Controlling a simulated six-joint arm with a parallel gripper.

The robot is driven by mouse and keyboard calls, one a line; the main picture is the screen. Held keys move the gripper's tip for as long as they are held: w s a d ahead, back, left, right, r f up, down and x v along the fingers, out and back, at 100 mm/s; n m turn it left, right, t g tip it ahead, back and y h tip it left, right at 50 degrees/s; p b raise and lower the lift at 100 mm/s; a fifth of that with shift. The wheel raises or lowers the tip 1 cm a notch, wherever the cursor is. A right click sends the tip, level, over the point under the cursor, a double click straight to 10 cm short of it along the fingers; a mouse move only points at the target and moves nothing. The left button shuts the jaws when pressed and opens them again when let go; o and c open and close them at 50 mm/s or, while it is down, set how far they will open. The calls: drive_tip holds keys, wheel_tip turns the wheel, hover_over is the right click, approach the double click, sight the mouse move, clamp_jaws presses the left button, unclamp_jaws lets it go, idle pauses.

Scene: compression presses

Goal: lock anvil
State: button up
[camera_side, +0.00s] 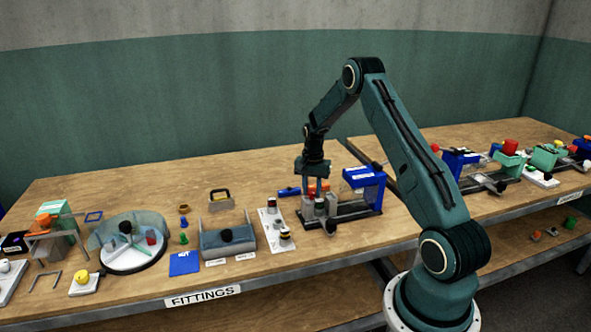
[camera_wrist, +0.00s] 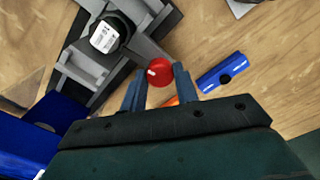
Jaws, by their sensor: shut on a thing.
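A compression press with a blue head (camera_side: 366,186) stands on a dark base at the middle of the bench. My gripper (camera_side: 318,188) is lowered at the left end of this press. In the wrist view, my gripper (camera_wrist: 159,76) has its two fingers on either side of a round red knob (camera_wrist: 159,70) with a white mark, and is shut on it. Grey fixture parts (camera_wrist: 85,68) of the press lie beside the knob, with a dark cylinder bearing a white label (camera_wrist: 105,36). I cannot tell which part is the anvil. The knob's underside is hidden.
A blue bar with a dark hole (camera_wrist: 222,73) lies on the bench close to my gripper. A white plate with several knobs (camera_side: 274,230) stands left of the press. A grey tray (camera_side: 228,246) is further left. Bare wood lies behind the press.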

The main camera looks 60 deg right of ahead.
sight(312, 191)
drive_tip(key=shift+m, duration=1.2)
drive_tip(key=o, duration=1)
drive_tip(key=shift+r, duration=0.15)
wheel_tip(312, 191, up, 14)
drive_tip(key=shift+f, duration=0.2)
